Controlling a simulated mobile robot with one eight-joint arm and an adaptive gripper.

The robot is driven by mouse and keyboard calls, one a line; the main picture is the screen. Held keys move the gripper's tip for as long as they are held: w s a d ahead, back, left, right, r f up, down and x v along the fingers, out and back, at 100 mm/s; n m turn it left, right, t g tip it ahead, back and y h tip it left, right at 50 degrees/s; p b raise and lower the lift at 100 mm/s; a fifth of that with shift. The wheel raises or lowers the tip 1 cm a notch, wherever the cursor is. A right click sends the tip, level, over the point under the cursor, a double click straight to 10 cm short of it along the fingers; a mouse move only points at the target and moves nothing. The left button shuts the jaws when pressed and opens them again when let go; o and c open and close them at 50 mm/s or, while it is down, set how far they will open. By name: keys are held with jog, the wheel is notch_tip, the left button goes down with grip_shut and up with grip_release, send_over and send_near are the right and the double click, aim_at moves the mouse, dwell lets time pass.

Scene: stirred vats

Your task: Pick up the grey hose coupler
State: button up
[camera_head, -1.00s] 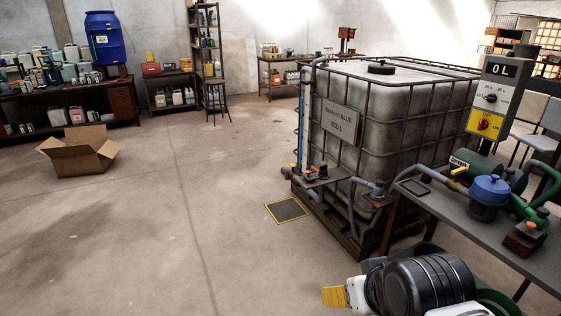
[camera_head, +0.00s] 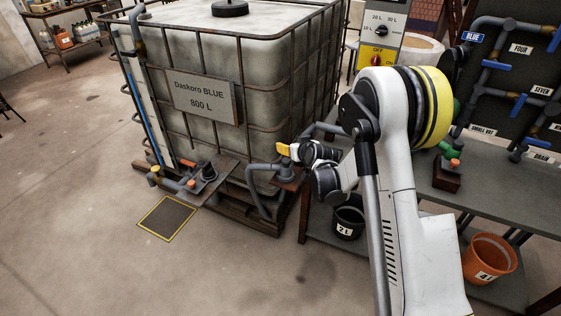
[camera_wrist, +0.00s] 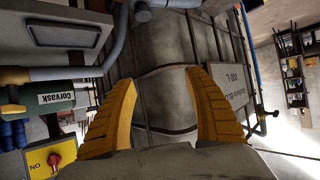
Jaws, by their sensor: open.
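My gripper (camera_wrist: 158,82) is open and empty in the wrist view, its two yellow fingers wide apart with the tank's side behind them. In the head view my gripper (camera_head: 284,149) shows small, at the near right corner of the caged tank (camera_head: 255,59). I cannot tell for sure which part is the grey hose coupler. A dark grey fitting (camera_head: 208,173) stands on a brown plate at the tank's foot. A grey pipe (camera_head: 252,191) bends down at the tank's corner, partly behind my gripper. In the wrist view a grey pipe end (camera_wrist: 142,11) shows at the top.
A grey bench (camera_head: 510,197) stands at the right, with a dark pipe board behind it. A black bucket (camera_head: 348,222) and an orange bucket (camera_head: 489,258) are under it. A yellow-edged floor grate (camera_head: 167,218) lies before the tank. The floor at left is clear.

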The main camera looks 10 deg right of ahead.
jog(key=t, duration=0.1)
send_near(286, 160)
jog(key=b+x, duration=0.4)
jog(key=x, duration=0.6)
jog(key=shift+w+f, duration=0.1)
jog(key=shift+f, duration=0.1)
jog(key=shift+w, duration=0.3)
jog(key=shift+r, duration=0.1)
grip_shut()
